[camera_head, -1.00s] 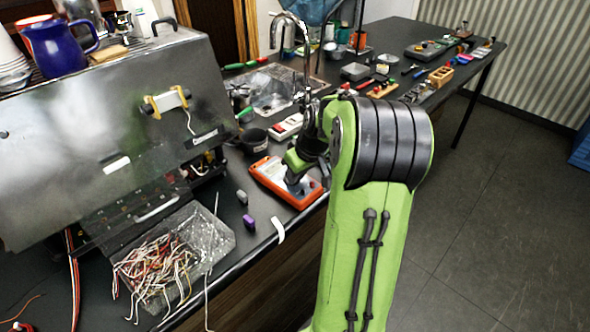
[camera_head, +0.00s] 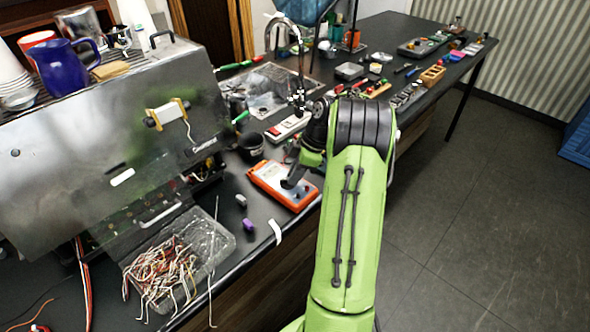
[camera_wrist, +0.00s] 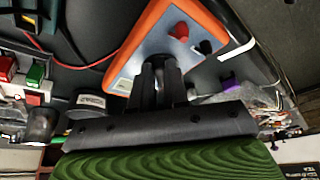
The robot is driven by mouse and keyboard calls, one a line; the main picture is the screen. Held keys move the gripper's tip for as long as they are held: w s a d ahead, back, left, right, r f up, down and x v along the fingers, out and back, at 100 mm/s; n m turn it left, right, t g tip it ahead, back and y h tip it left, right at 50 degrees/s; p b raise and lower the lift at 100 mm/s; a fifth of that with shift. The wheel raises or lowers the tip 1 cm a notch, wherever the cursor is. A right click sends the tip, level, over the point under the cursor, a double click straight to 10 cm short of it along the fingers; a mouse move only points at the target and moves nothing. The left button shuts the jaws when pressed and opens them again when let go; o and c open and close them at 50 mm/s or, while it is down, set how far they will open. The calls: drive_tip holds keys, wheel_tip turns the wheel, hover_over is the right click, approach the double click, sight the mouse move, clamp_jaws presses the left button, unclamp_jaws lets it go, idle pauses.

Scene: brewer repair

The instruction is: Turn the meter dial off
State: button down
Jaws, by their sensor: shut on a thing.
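The meter, an orange-rimmed box with a pale blue-grey face, lies on the dark bench in the head view (camera_head: 272,184). In the wrist view the meter (camera_wrist: 140,45) fills the upper middle, with a red knob (camera_wrist: 178,30) and a black knob (camera_wrist: 205,46) near one end. My gripper (camera_wrist: 158,66) points down at the meter's face, its dark fingers close together. It also shows over the meter in the head view (camera_head: 288,183). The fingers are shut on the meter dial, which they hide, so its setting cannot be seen.
A clear bin of wires (camera_head: 215,243) stands front left, near a purple piece (camera_head: 248,224) and a grey piece (camera_head: 241,200). A black cup (camera_head: 251,146) and a white-and-red device (camera_head: 288,127) sit behind the meter. The big metal brewer (camera_head: 100,140) blocks the left.

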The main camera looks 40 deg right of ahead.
drive_tip(key=shift+w+d+n+g+p, duration=0.1)
drive_tip(key=shift+n+g+p, duration=0.1)
drive_tip(key=shift+n+p, duration=0.3)
drive_tip(key=shift+w+d+n+g+p, duration=0.1)
drive_tip(key=shift+n+g+p, duration=0.1)
drive_tip(key=shift+n, duration=0.5)
drive_tip(key=c, duration=1.1)
unclamp_jaws()
drive_tip(key=shift+y, duration=0.3)
drive_tip(key=p+v, duration=0.7)
drive_tip(key=v, duration=0.8)
drive_tip(key=shift+w+r, duration=0.1)
drive_tip(key=shift+r, duration=0.35)
